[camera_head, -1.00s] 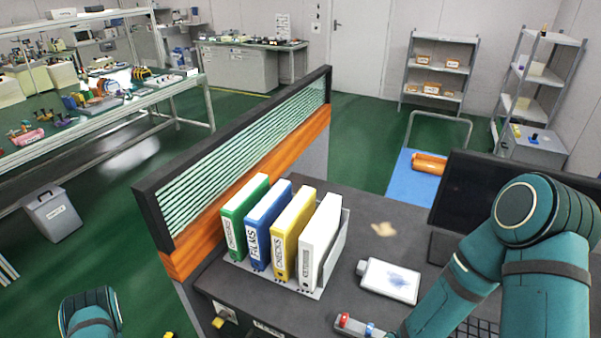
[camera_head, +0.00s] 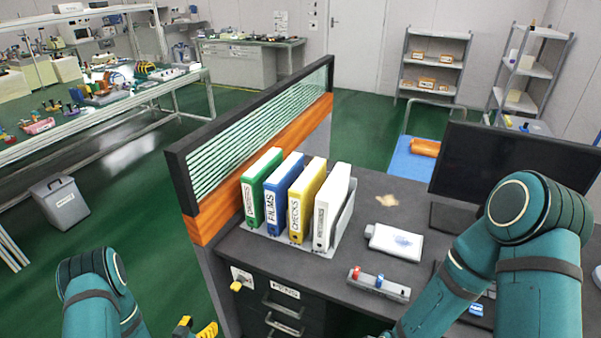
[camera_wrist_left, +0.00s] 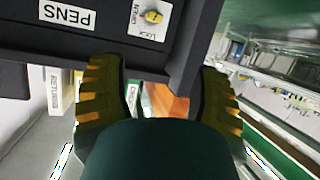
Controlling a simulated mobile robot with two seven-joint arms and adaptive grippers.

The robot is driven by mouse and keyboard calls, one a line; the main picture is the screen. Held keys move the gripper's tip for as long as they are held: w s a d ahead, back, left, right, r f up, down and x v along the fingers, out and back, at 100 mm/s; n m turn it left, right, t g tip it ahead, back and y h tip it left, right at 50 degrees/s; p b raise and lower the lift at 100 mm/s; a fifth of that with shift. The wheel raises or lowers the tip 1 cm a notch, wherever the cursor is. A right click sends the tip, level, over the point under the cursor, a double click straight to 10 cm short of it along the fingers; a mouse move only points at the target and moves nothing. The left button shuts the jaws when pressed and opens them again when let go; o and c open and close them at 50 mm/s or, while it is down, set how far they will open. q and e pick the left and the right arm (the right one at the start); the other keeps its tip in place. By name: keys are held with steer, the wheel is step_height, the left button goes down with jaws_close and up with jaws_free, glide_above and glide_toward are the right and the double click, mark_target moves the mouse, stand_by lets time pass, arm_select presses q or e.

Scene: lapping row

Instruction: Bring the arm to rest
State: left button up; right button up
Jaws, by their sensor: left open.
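My left arm comes in at the lower left of the head view. The yellow fingertips of my left gripper (camera_head: 196,329) show at the bottom edge, left of the desk cabinet. In the left wrist view the two yellow-padded fingers (camera_wrist_left: 160,100) are wide apart, with nothing held between them. Beyond them that view shows, upside down, a dark drawer front labelled PENS (camera_wrist_left: 68,17) and a yellow lock knob (camera_wrist_left: 152,16). My right arm bends down at the right of the head view; its gripper is out of the picture.
The dark desk (camera_head: 370,201) carries a rack of binders (camera_head: 297,200), a white flat item (camera_head: 395,241), a red-and-blue button box (camera_head: 379,285) and a monitor (camera_head: 515,170). A partition (camera_head: 250,135) edges it. Green floor is open at left, around a grey bin (camera_head: 60,203).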

arm_select(q)
steer(key=s+d+n+g+b, duration=0.25)
steer(key=d+g+b, duration=0.2)
steer(key=d, duration=0.55)
steer(key=s+d+r+g+b, duration=0.1)
steer(key=s+d+r+g, duration=0.1)
steer(key=s+d+g, duration=0.5)
steer(key=s+d, duration=0.4)
steer(key=s, duration=0.1)
steer(key=shift+s+r+h+b, duration=0.15)
steer(key=shift+r+h+b, duration=0.15)
steer(key=shift+r, duration=0.1)
